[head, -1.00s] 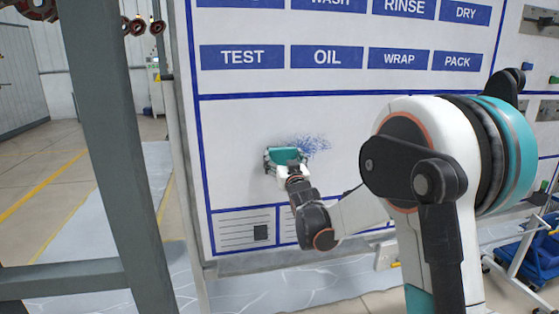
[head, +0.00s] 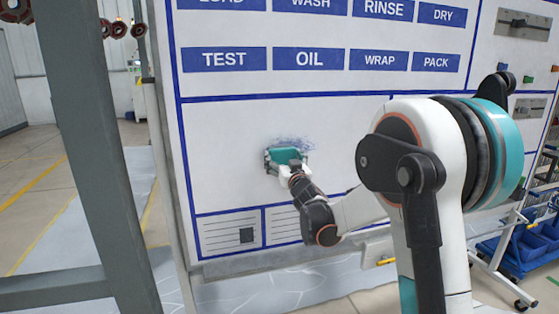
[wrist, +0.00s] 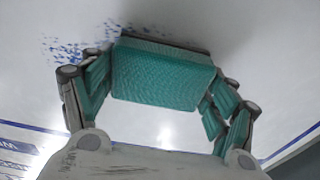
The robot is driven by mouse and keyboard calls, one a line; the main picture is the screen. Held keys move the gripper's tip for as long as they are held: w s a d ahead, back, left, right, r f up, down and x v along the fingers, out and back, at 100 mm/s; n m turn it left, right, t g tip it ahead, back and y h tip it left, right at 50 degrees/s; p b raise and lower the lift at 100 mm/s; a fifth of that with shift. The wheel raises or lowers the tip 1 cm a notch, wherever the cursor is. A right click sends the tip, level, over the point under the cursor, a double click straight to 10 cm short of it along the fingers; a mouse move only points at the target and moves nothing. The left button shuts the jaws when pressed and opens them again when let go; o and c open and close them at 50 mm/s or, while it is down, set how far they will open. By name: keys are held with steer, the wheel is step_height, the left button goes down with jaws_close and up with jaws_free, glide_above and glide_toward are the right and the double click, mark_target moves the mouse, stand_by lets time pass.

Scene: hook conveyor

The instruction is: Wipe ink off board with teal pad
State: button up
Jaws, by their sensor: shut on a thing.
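The teal pad (head: 286,155) is held in my gripper (head: 287,160) against the whiteboard (head: 235,125), in its lower open panel. In the wrist view the pad (wrist: 163,76) sits between the two fingers of my gripper (wrist: 160,90), its dark far edge at the board surface. Blue ink (head: 293,142) shows as a faint, speckled patch just above and to the right of the pad. In the wrist view ink specks (wrist: 70,50) lie beside the left finger and past the pad's far edge. Ink under the pad is hidden.
Blue label plates (head: 310,59) fill the board's upper part. Printed sheets (head: 232,235) are at its lower edge. A grey post (head: 95,130) stands in front on the left. A blue cart (head: 520,245) stands at the right.

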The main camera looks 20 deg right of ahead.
mark_target(284, 150)
steer(key=shift+d, duration=6.9)
steer(key=shift+a+b, duration=0.4)
steer(key=shift+a, duration=6.75)
steer(key=shift+s+a, duration=0.1)
steer(key=shift+a, duration=3.1)
steer(key=shift+r+p, duration=1)
steer(key=shift+r, duration=0.55)
steer(key=shift+d+f, duration=0.1)
steer(key=shift+d, duration=3.4)
